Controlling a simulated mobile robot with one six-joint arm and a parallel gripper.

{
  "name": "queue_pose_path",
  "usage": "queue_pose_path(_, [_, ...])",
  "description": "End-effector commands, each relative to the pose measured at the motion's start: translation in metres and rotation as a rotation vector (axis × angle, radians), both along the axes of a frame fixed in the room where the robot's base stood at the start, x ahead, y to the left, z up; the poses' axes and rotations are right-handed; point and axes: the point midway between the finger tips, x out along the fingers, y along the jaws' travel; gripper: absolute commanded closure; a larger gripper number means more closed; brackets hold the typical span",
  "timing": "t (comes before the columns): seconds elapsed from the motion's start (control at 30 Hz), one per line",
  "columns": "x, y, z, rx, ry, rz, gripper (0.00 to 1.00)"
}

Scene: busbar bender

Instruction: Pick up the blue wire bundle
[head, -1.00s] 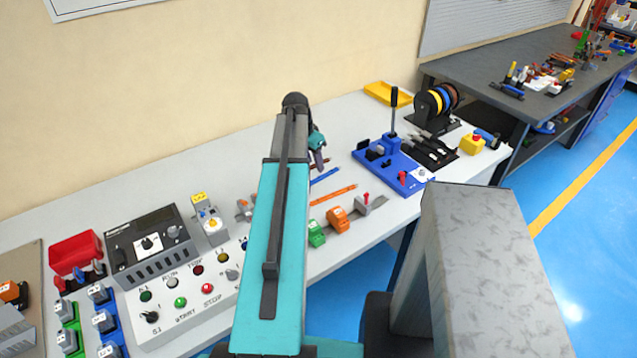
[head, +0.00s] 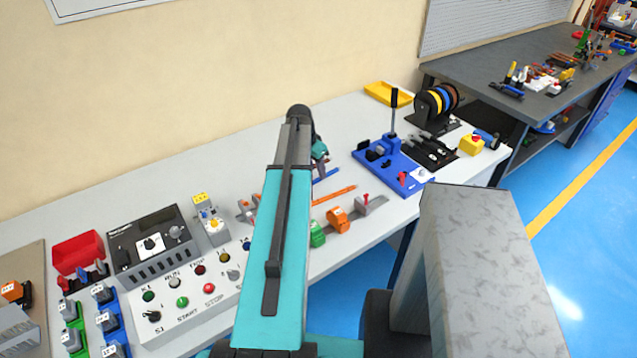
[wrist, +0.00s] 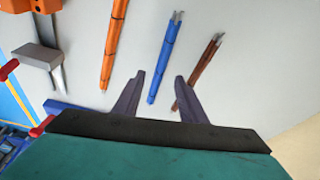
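The blue wire bundle (wrist: 165,58) lies on the light table, its near end between the spread fingers of my gripper (wrist: 158,88) in the wrist view. In the head view a short part of the blue bundle (head: 326,175) shows beside my gripper (head: 319,170); my arm hides the rest. My gripper is open and holds nothing. I cannot tell how high the fingertips are above the table.
An orange bundle (wrist: 115,40) lies left of the blue one and a brown bundle (wrist: 199,72) right of it, close to the right finger. A blue bender (head: 395,165) with an upright lever stands to the right. A control box (head: 190,285) stands at front left.

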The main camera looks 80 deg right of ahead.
Motion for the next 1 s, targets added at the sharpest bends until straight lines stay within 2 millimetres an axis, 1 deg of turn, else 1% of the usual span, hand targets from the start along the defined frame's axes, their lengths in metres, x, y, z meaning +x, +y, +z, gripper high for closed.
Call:
queue_pose_path(0.3, [-0.005, -0.005, -0.024, 0.001, 0.0, -0.001, 0.62])
queue_pose_path(0.4, [-0.005, -0.006, -0.029, 0.0, 0.0, -0.001, 0.62])
queue_pose_path(1.0, [-0.006, -0.006, -0.03, 0.0, 0.0, -0.001, 0.62])
